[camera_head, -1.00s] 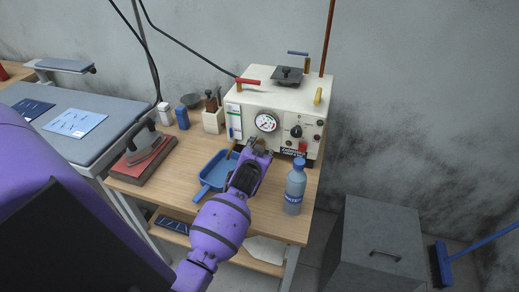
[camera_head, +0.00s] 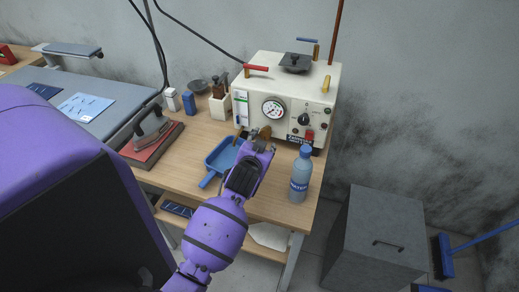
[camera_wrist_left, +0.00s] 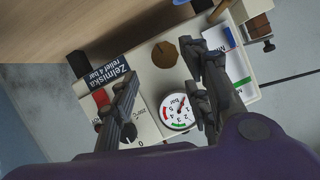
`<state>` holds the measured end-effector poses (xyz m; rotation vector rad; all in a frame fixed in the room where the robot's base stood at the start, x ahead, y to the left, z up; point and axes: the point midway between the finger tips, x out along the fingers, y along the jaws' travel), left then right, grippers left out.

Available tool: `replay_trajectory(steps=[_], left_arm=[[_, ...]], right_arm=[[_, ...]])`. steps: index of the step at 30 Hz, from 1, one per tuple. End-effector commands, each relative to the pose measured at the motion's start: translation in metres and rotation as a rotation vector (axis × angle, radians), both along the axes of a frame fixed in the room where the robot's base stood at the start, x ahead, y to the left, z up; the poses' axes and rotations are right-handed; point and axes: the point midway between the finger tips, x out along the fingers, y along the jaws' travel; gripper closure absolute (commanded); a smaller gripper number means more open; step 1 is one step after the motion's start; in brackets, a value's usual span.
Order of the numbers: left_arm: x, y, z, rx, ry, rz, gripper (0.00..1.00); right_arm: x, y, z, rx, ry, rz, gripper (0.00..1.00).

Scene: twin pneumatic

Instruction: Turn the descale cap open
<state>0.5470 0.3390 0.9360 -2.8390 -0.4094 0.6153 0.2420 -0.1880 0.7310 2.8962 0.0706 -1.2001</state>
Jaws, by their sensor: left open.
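The descale cap appears to be the round brown cap low on the front of the cream boiler (camera_head: 318,98). In the left wrist view the cap (camera_wrist_left: 165,54) lies ahead between the fingertips, with a gap to each finger. The cap (camera_head: 265,131) also shows just beyond my gripper in the head view, partly hidden. My left gripper (camera_head: 259,142) is open and empty in front of the boiler's lower front. Its two spread fingers also show in the left wrist view (camera_wrist_left: 160,68). My right gripper is in neither view.
A blue dustpan-like tray (camera_head: 218,160) lies under and left of my gripper. A water bottle (camera_head: 300,175) stands close to its right. The pressure gauge (camera_head: 273,108), black knob (camera_head: 304,119) and red switch (camera_head: 310,135) are near the cap. An iron (camera_head: 150,132) rests at left.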

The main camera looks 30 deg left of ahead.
Motion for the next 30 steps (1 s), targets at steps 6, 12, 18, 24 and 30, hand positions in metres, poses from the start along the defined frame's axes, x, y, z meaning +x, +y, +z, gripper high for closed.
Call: replay_trajectory(steps=[6,12,18,24,30], left_arm=[[-0.033,-0.012,0.013,-0.002,0.002,0.0,0.57],[-0.042,-0.015,0.018,0.0,0.001,0.0,0.57],[-0.043,-0.015,0.018,0.0,0.001,0.0,0.57],[-0.032,-0.014,0.005,0.092,0.032,0.001,0.56],[-0.006,-0.013,-0.01,0.33,0.085,-0.001,0.56]], right_arm=[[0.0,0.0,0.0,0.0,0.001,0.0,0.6],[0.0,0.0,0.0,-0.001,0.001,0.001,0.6],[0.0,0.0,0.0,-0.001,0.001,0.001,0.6],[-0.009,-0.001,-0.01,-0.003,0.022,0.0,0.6],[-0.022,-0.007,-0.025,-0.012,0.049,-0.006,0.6]])
